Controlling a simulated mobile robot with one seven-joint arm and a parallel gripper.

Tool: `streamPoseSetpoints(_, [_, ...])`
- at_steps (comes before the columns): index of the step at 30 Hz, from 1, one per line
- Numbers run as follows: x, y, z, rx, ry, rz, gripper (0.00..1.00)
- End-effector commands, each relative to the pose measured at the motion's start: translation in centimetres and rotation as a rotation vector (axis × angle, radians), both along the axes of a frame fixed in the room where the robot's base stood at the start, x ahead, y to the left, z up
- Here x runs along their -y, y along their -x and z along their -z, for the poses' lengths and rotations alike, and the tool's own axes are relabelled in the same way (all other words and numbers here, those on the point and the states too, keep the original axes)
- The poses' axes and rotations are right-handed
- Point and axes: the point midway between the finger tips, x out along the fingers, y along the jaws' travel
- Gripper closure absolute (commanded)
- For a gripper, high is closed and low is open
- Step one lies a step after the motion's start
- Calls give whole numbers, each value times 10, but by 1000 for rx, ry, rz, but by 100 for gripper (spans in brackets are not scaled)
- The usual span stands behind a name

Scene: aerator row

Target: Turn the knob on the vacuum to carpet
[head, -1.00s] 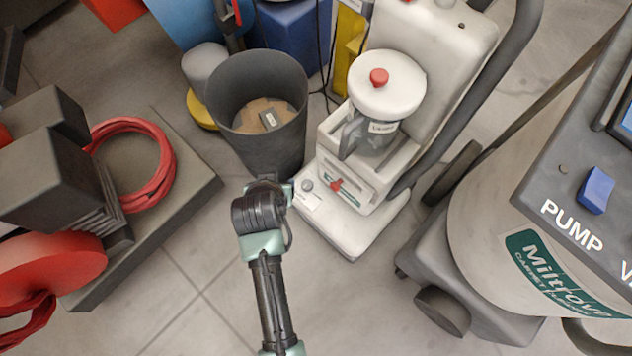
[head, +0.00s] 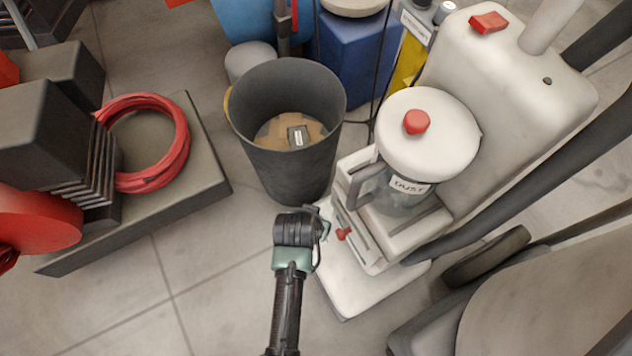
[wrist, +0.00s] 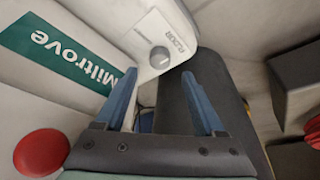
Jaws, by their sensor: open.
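The white upright vacuum (head: 520,85) stands right of centre in the head view, with a clear dust canister and a red-topped lid. Its grey round knob (wrist: 160,57) shows in the wrist view on a white panel, with the word FLOOR beside it and smaller print I cannot read. The knob's pointer direction is unclear. My gripper (head: 318,224) is at the front left of the vacuum's base and hides the knob in the head view. In the wrist view my gripper (wrist: 158,76) has its blue fingers apart and empty, with the knob just beyond the tips.
A dark bin (head: 290,170) stands close behind my gripper, left of the vacuum. A red lever (head: 343,234) sits on the vacuum base. A coiled red hose (head: 150,185) lies on a grey platform at left. Another machine (head: 560,300) fills the lower right. Front floor is clear.

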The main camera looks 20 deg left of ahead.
Motion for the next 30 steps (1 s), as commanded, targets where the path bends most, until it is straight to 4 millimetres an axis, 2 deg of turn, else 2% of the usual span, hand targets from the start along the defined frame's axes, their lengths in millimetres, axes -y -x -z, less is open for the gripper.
streamPoseSetpoints(1, [0, -4, 15, 0, 0, 0, 29])
streamPoseSetpoints(9, [-2, -17, 44, 1, 0, 0, 29])
streamPoseSetpoints(15, [-3, -21, 51, 0, 0, 0, 29])
streamPoseSetpoints(24, [-3, -21, 51, 0, 0, 0, 29])
streamPoseSetpoints(30, [-3, -21, 51, 0, 0, 1, 65])
